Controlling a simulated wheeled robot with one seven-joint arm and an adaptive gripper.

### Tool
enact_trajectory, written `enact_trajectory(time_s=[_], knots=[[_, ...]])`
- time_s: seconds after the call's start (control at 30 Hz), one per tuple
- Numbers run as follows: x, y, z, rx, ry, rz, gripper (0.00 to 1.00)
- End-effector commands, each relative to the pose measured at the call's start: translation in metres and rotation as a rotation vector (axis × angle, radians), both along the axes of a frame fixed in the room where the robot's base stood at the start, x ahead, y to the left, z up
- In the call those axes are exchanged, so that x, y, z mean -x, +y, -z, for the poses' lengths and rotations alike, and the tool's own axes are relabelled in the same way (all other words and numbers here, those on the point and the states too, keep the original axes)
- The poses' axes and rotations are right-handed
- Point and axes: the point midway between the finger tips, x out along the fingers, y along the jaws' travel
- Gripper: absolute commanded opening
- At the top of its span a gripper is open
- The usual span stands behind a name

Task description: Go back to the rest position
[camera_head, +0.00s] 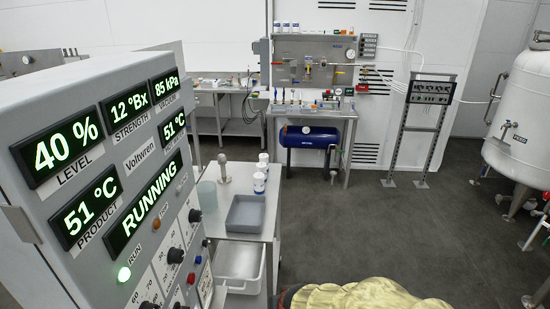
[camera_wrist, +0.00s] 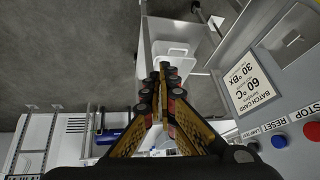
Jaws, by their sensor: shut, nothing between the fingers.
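My gripper (camera_wrist: 160,66) shows in the wrist view, its two dark, yellow-marked fingers meeting at the tips with nothing between them. It is beside the grey control panel (camera_wrist: 285,95), which fills the right of that view with a batch card, a red button (camera_wrist: 312,131) and a blue button (camera_wrist: 279,141). In the head view the control panel (camera_head: 84,95) stands at the left, reading 40 % level, 12 °Bx, 85 kPa, 51 °C twice and RUNNING, with a green lamp (camera_head: 124,274) lit. A yellow-covered part of my arm shows at the bottom edge; the fingers are hidden there.
A steel cart (camera_head: 262,225) with a grey tray (camera_head: 246,214), bottles and a white bin (camera_head: 238,265) stands right beside the panel. A workbench (camera_head: 312,110) with a blue tank, a rack (camera_head: 421,125) and a large white tank (camera_head: 522,120) stand farther back. Dark floor between is clear.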

Motion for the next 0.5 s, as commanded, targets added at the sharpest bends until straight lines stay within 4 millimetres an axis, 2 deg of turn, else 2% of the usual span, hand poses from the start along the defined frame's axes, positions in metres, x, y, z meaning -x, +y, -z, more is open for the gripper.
enact_trajectory(time_s=[0.03, 0.1, 0.2, 0.3, 0.4, 0.5], knots=[[0.014, -0.021, -0.020, 0.049, 0.033, -0.004, 0.00], [0.042, -0.050, -0.044, 0.116, 0.098, -0.019, 0.00], [0.087, -0.087, -0.082, 0.175, 0.183, -0.035, 0.00], [0.135, -0.117, -0.122, 0.193, 0.245, -0.039, 0.00], [0.179, -0.138, -0.158, 0.178, 0.263, -0.016, 0.00], [0.203, -0.152, -0.189, 0.142, 0.221, 0.043, 0.00]])
